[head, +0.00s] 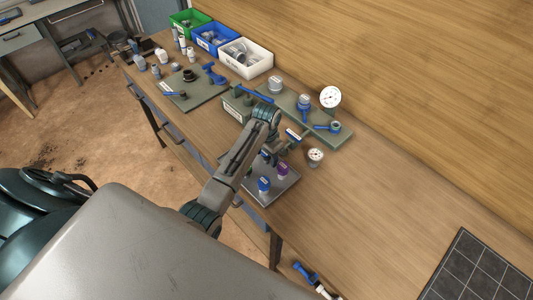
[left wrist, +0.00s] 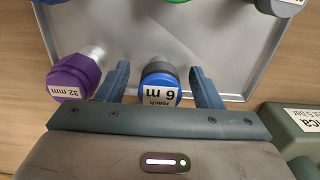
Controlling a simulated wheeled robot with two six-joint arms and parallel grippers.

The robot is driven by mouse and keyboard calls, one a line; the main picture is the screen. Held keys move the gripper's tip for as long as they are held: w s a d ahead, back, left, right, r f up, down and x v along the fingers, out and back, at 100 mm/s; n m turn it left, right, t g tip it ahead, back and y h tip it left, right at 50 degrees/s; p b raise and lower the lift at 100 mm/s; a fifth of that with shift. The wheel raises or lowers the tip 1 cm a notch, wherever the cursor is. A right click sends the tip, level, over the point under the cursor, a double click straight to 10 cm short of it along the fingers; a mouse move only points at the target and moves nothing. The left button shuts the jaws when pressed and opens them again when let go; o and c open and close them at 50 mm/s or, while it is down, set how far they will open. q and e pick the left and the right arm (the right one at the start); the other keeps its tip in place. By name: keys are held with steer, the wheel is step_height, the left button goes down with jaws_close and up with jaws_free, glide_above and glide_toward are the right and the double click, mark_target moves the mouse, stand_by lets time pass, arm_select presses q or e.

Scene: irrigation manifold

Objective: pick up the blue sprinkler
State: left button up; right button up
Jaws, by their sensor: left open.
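The blue sprinkler (left wrist: 160,82), labelled "reach 6 m", stands on a grey tray (left wrist: 215,45) between my left gripper's fingers. My left gripper (left wrist: 160,74) is open, with one finger on each side of the sprinkler and a small gap showing at each side. In the head view the left gripper (head: 277,149) is low over the far side of the tray (head: 285,188). There the arm partly hides the sprinkler (head: 266,154). My right gripper is not in view.
A purple fitting (left wrist: 75,76) marked "32 mm" stands close outside the left finger. Another blue-capped part (head: 263,185) stands nearer the tray's front. A green box (left wrist: 295,125) is to the right in the wrist view.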

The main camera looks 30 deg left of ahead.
arm_select(q)
steer(key=c, duration=1.1)
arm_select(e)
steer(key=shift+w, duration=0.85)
